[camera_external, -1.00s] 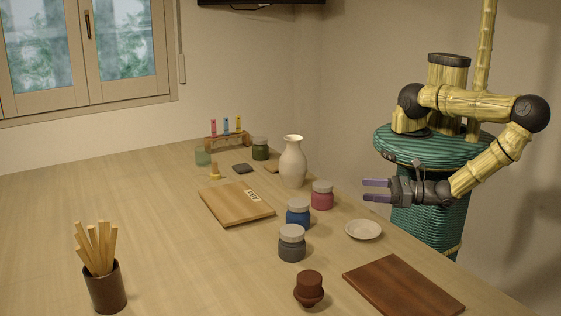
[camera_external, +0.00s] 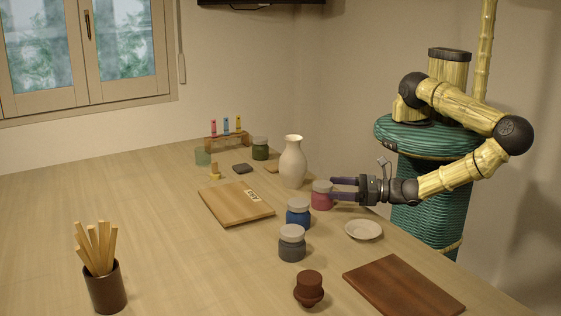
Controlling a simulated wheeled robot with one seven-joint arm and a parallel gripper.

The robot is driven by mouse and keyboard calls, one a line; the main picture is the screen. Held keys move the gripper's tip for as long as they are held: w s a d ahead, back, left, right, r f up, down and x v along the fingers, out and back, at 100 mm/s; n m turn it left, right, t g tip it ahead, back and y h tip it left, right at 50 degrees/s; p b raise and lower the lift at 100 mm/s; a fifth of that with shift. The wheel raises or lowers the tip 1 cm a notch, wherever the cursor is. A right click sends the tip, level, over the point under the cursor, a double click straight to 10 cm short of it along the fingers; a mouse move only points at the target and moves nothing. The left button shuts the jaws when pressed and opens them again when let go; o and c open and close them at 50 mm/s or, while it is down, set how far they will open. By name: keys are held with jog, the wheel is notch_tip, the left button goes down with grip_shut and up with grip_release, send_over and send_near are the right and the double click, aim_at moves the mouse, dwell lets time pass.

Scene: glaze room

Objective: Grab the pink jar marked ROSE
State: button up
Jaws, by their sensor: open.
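The pink jar (camera_external: 318,200) with a pale grey lid stands upright on the table, between the white vase and the blue jar. Any ROSE marking on it is too small to read. My gripper (camera_external: 335,189) is open, pointing left, with its purple fingertips at the right side of the pink jar. The fingers overlap the jar's right edge in the picture. I cannot tell whether they touch it or reach around it.
A white vase (camera_external: 292,163) stands just behind the pink jar. A blue jar (camera_external: 298,214) and a grey jar (camera_external: 292,246) stand in front of it. A white dish (camera_external: 363,230) lies to the right, below my gripper. The table's left side is mostly clear.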

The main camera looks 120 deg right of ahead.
aim_at(325, 183)
jog(key=p+x, duration=0.2)
jog(key=x, duration=0.2)
jog(key=shift+s+d, duration=0.1)
jog(key=shift+d, duration=0.15)
jog(key=shift+w+d+f, duration=0.2)
jog(key=shift+w+d, duration=0.05)
jog(key=shift+w, duration=0.1)
jog(key=c, duration=1.3)
